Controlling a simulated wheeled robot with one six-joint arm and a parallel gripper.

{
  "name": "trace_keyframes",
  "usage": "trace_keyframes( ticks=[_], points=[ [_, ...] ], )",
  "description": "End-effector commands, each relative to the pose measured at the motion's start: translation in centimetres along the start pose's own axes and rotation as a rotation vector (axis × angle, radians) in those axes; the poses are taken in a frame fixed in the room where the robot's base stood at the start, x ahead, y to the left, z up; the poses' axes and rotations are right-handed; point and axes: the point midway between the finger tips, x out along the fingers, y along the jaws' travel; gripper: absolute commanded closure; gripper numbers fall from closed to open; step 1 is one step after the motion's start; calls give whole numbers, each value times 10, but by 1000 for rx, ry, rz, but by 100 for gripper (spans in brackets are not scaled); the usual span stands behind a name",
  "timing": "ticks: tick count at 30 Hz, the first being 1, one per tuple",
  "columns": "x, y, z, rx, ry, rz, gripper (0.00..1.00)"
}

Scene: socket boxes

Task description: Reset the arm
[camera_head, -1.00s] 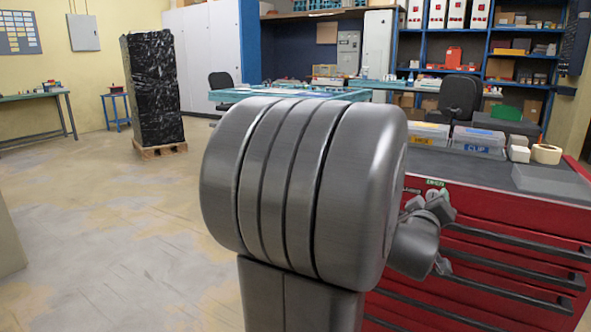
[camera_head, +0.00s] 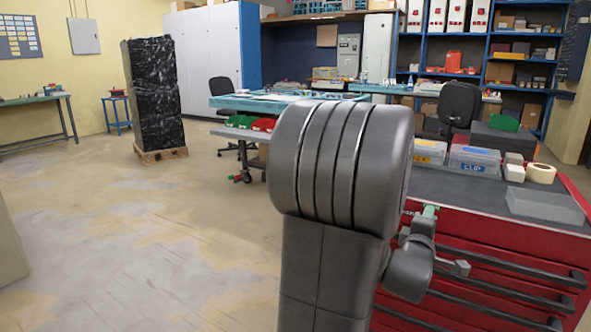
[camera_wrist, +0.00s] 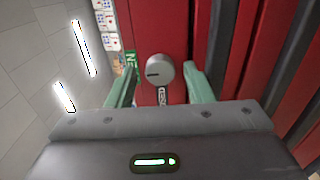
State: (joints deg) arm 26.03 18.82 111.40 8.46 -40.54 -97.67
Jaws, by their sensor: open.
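My gripper (camera_wrist: 160,80) is open in the wrist view, its two pale green fingers apart with nothing held between them. A round grey knob (camera_wrist: 160,70) on the red cabinet front shows between the fingers; I cannot tell how far beyond them it is. In the head view my arm's large grey joint fills the middle and hides part of the red cabinet. One pale green finger shows in the head view, close by the cabinet's front upper edge.
The red drawer cabinet (camera_head: 470,240) stands at right. The floor at left is clear. A wrapped pallet stack (camera_head: 155,95) stands farther back.

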Motion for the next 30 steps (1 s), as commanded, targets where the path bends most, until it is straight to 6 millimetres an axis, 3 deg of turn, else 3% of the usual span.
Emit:
trace_keyframes(
  ticks=[21,30],
  points=[
    [0,2,0,-610,1,-7,50],
    [0,0,0,-735,1,-3,50]
  ],
)
